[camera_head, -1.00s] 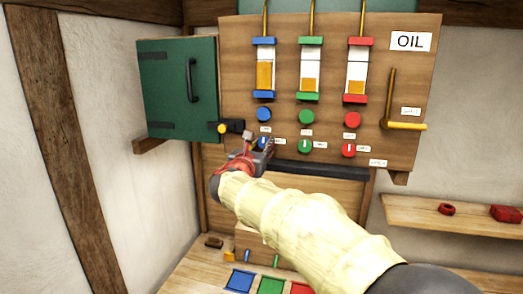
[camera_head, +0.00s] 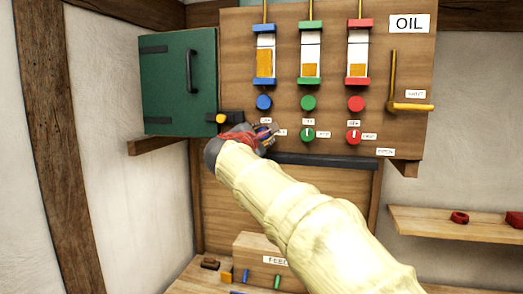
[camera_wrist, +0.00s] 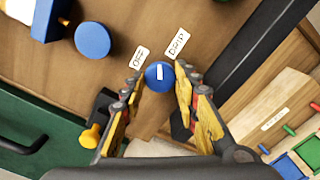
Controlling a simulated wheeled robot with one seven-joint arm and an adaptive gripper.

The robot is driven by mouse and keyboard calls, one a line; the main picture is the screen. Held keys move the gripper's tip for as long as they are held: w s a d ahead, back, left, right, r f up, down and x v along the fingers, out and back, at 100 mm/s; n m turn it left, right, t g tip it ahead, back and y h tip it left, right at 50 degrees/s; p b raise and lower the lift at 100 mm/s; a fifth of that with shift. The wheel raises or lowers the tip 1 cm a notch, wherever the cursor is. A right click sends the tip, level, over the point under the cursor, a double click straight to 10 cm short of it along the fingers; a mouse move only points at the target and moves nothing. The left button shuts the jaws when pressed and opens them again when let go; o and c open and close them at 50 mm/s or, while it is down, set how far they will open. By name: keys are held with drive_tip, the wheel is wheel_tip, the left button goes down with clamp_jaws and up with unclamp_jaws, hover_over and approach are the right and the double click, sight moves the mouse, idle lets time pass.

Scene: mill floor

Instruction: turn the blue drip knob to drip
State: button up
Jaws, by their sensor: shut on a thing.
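The blue drip knob (camera_wrist: 159,76) is a small round knob with a white line, on the wooden oil panel (camera_head: 229,60). In the wrist view it sits between the fingertips of my gripper (camera_wrist: 159,74), which is shut on it. Its white line points into the gap between the OFF label (camera_wrist: 138,57) and the DRIP label (camera_wrist: 177,43). In the head view my gripper (camera_head: 264,135) covers most of the knob, at the panel's lower left.
A larger plain blue knob (camera_wrist: 93,40) is close above. Green (camera_head: 308,134) and red (camera_head: 354,136) drip knobs are to the right. A green cabinet door (camera_head: 178,80) and a yellow-tipped black latch (camera_head: 221,118) are close on the left. A dark bar (camera_head: 320,161) runs below.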

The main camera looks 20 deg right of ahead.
drive_tip(key=shift+f+m+b, duration=0.2)
drive_tip(key=shift+m+b, duration=3.05)
drive_tip(key=shift+m, duration=0.05)
drive_tip(key=o, duration=1.2)
drive_tip(key=shift+r, duration=0.15)
drive_tip(key=shift+c, duration=0.2)
drive_tip(key=v, duration=1.2)
